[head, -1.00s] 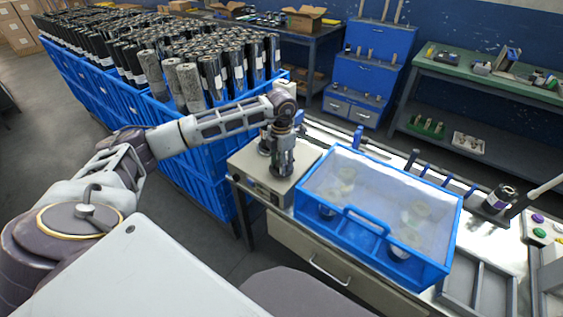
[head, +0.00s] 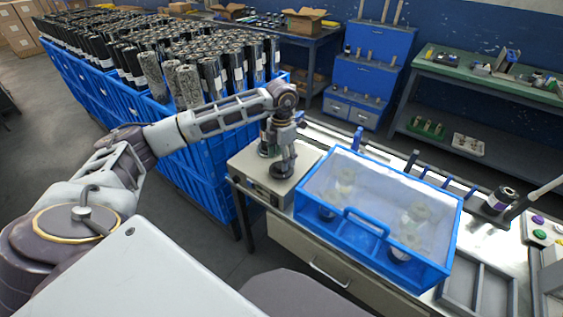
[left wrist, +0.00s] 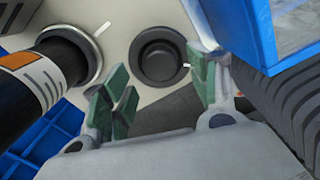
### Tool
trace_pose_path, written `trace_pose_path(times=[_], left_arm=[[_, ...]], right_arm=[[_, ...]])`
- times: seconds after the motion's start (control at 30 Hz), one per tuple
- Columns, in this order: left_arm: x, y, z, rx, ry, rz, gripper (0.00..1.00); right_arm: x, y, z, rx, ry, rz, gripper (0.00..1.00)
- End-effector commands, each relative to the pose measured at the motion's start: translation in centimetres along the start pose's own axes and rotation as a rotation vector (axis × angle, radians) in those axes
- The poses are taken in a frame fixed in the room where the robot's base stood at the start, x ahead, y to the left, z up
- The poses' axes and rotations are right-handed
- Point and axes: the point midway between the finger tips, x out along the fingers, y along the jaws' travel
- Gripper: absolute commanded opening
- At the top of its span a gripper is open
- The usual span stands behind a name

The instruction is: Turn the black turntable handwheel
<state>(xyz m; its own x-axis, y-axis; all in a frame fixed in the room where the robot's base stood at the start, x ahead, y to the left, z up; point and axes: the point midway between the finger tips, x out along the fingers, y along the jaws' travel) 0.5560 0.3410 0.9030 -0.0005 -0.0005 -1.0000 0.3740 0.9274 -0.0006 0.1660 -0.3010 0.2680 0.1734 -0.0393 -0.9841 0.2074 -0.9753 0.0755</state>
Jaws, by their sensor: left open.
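The black turntable handwheel (left wrist: 158,60) is a round dark knob on the beige machine top in the left wrist view. A small white pointer sits at its right edge. My left gripper (left wrist: 160,88), with green pads, is open. Its fingers stand apart on the near side of the handwheel, with nothing between the pads, and the right pads overlap its edge in the picture. In the head view my left gripper (head: 285,160) points down over the beige machine box (head: 247,168) and largely hides the handwheel. I cannot tell whether the fingers touch it. My right gripper is not in view.
A dark roll with an orange and white label (left wrist: 50,75) stands in a metal ring left of the handwheel. A blue bin with a clear cover (head: 375,262) stands close on the right. Blue crates full of rolls (head: 205,165) stand at the left.

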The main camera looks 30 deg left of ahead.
Motion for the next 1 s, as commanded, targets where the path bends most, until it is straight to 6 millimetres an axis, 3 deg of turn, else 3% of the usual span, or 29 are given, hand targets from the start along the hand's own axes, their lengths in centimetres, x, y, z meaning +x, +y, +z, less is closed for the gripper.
trace_pose_path(times=[0.5,0.7,1.0], left_arm=[[-7.4,0.0,0.1,0.001,-0.001,0.001,0.6],[-8.6,0.0,0.0,0.001,0.0,0.0,0.6],[-8.8,0.0,0.0,0.001,0.001,0.0,0.6]], right_arm=[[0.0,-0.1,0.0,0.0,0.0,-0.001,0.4],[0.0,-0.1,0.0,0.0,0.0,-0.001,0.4],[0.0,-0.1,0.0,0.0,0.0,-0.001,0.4]])
